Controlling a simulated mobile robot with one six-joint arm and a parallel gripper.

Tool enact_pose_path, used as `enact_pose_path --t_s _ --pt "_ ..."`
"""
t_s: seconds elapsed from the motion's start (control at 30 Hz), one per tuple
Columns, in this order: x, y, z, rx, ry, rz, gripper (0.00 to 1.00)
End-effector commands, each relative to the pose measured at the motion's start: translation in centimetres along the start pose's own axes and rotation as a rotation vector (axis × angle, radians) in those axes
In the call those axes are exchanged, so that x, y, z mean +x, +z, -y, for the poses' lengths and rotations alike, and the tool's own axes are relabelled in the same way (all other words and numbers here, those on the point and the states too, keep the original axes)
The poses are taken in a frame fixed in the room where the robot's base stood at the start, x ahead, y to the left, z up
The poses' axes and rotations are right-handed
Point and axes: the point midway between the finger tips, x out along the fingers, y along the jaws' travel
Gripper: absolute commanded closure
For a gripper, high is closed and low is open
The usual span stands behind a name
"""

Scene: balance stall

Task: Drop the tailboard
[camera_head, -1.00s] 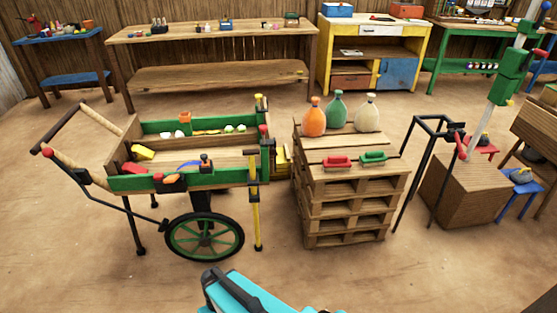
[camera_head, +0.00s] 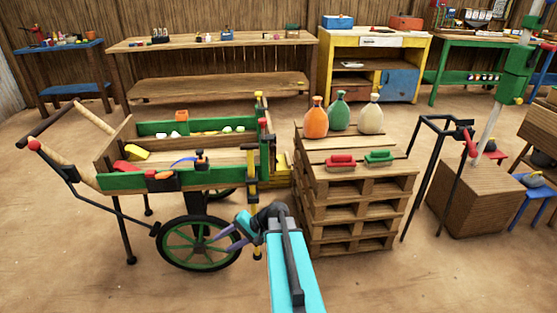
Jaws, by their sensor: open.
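My gripper (camera_head: 226,238) is open and empty, with purple fingers pointing left in front of the near wheel, below the cart's right end. It appears apart from the tailboard. The board's far face and fastenings are mostly hidden.
Yellow pieces (camera_head: 284,168) lie in the narrow gap between. Workbenches line the back wall. The floor in front is clear.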

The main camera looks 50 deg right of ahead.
Motion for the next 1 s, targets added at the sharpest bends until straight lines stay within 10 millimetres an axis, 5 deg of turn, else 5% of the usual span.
enact_pose_path --t_s 0.2,0.5,0.8,1.0 --pt "-7.0 -7.2 1.4 0.051 -0.188 -0.142 0.57" --pt "-19.9 -14.1 2.7 0.079 -0.439 -0.333 0.57" --pt "-33.3 -17.1 2.9 0.061 -0.650 -0.497 0.57" --pt "-37.6 -17.3 3.1 0.048 -0.712 -0.543 0.57"
